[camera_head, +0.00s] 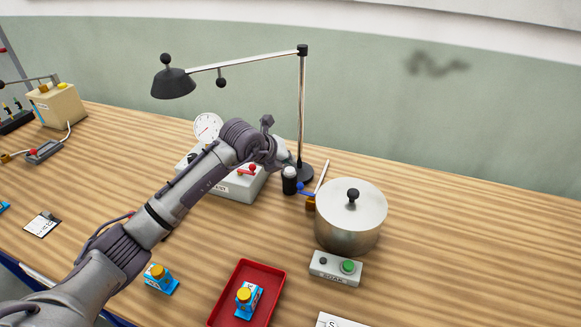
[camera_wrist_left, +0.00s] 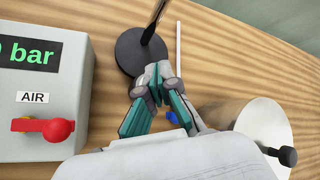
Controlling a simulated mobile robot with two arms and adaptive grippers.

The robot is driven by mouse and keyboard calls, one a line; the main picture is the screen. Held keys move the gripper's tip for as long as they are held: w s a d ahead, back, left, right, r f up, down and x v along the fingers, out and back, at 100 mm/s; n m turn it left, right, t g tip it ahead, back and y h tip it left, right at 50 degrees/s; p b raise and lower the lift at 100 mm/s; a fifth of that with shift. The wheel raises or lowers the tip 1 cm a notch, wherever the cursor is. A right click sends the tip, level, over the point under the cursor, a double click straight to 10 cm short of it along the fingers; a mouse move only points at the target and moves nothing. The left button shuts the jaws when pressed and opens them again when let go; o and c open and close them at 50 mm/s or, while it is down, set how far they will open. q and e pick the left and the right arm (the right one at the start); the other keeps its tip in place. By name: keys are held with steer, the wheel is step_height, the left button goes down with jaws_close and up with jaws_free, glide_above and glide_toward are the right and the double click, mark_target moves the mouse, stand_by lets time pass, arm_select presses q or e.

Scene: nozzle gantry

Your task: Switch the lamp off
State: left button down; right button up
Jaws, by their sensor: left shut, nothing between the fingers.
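The desk lamp has a black shade (camera_head: 174,84) at the upper left of its arm, a thin metal pole (camera_head: 302,110) and a round black base (camera_head: 305,173) on the bench. Whether it is lit cannot be told. My left gripper (camera_head: 284,160) is beside the lower pole, partly hidden by its own wrist. In the left wrist view its fingers (camera_wrist_left: 157,84) are shut and empty, overlapping the near edge of the lamp base (camera_wrist_left: 138,52). Contact cannot be told. My right gripper is out of view.
A grey air box (camera_wrist_left: 42,95) with a red handle stands left of the gripper. A red tray (camera_head: 246,295) lies in front. The right side of the bench is clear.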

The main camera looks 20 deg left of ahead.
mark_target(288, 170)
arm_select(q)
steer(key=shift+r+p, duration=1.65)
steer(key=shift+r, duration=1.35)
